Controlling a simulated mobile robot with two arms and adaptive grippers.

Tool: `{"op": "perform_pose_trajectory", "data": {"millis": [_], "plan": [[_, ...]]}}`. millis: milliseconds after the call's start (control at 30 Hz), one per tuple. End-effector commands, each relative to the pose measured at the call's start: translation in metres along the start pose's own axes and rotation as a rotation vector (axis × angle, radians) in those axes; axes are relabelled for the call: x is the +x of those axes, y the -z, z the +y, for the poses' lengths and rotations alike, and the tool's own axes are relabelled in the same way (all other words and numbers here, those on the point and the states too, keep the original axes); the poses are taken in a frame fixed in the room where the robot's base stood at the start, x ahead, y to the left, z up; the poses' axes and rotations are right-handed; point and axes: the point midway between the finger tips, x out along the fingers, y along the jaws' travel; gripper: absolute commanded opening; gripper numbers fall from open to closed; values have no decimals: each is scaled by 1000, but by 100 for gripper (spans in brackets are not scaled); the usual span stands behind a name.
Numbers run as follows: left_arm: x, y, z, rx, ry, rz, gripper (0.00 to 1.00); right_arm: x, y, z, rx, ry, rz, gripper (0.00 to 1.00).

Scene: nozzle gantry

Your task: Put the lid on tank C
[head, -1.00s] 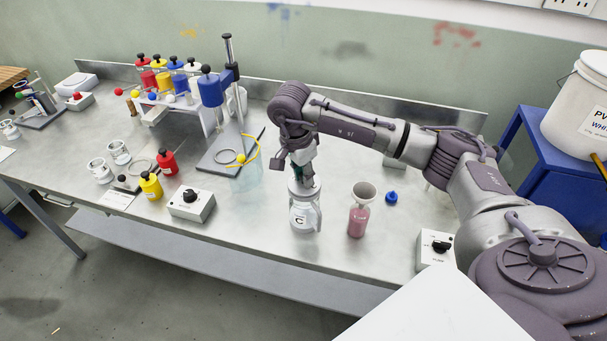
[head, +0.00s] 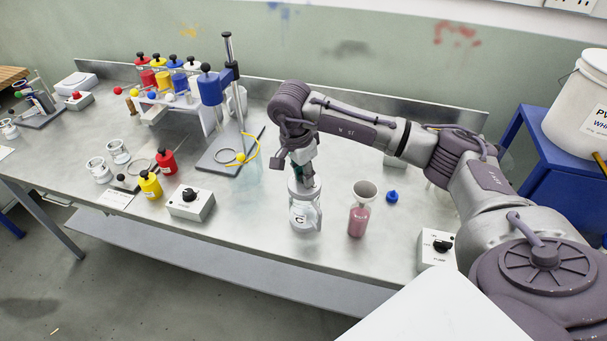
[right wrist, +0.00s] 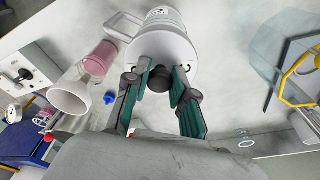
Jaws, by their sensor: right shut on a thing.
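Tank C (head: 305,216) is a clear jar with a white label marked C, standing upright on the bench. A pale round lid (right wrist: 160,47) with a black knob (right wrist: 160,79) covers its mouth from above in the right wrist view. My right gripper (right wrist: 157,80) points down over the tank, its green-padded fingers shut on the lid's knob. It also shows above the jar mouth in the head view (head: 303,177). The gripper partly hides the lid there, and I cannot tell whether the lid is fully seated. My left gripper is out of view.
A pink bottle with a funnel (head: 358,213) stands close to the right of the tank. A blue cap (head: 392,196) and a knob box (head: 436,247) are further right. Another control box (head: 190,203) and a blue-clamped stand (head: 221,153) are to the left.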

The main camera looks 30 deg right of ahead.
Motion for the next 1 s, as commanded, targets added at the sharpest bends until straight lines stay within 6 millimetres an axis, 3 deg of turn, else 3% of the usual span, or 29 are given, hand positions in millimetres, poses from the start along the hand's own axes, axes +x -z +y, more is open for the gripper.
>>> {"op": "perform_pose_trajectory", "data": {"millis": [367,400,533,767,900,1000], "plan": [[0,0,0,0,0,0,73,0,0,0,0,0,0,0],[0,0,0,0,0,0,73,0,0,0,0,1,0,30],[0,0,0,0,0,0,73,0,0,0,0,1,0,51],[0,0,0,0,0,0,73,0,0,0,0,1,0,54],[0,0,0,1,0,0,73,0,0,0,0,0,0,76],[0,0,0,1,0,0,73,0,0,0,0,0,0,79]]}}
